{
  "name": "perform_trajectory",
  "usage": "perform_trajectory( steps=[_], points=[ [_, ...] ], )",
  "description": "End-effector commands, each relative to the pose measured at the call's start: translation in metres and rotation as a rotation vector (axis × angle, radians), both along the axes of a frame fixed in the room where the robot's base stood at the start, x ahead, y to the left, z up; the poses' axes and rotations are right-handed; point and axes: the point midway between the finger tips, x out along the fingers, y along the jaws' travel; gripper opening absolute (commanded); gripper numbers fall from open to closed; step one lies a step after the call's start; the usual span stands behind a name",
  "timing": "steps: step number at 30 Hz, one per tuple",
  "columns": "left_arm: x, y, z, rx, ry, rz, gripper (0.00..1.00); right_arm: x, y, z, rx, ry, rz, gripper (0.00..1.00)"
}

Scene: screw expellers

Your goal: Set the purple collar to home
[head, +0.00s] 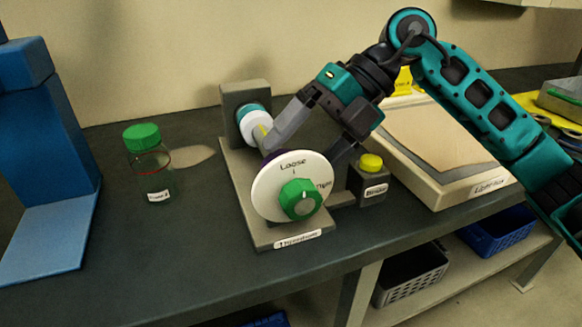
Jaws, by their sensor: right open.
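The screw expeller stands on the dark bench, with a grey base (238,190), a white dial (268,195) reading "Loose" and a green knob (301,200) at the front. A small dark purple part, likely the purple collar (270,156), shows just behind the dial's upper edge; the dial and a finger hide most of it. My right gripper (303,153) reaches down behind the dial with its fingers spread, one on each side of the expeller's axis. Whether a finger touches the collar cannot be told. My left gripper is not in view.
A yellow button (371,163) on a grey box stands right of the dial. A green-capped bottle (148,163) stands left, beside a blue stand (45,150). A pale lightbox (440,180) lies right, under my right arm.

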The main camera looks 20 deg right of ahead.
Motion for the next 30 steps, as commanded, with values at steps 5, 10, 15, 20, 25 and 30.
perform_trajectory(
  steps=[5, 10, 15, 20, 25, 30],
  points=[
    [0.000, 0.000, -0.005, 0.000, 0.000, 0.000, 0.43, 0.000, 0.015, -0.015, 0.001, 0.000, 0.000, 0.87],
    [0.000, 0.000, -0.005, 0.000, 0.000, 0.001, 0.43, -0.001, 0.020, -0.019, 0.000, 0.000, 0.000, 0.87],
    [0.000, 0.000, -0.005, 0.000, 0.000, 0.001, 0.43, -0.001, 0.020, -0.019, 0.000, -0.001, -0.001, 0.87],
    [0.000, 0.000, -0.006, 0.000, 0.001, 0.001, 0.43, 0.000, 0.019, -0.019, 0.000, -0.001, -0.001, 0.77],
    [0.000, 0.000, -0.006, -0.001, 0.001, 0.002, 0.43, 0.000, 0.019, -0.019, 0.000, -0.001, -0.001, 0.60],
    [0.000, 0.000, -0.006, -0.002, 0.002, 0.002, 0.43, 0.000, 0.019, -0.019, 0.000, -0.001, -0.001, 0.44]
  ],
)
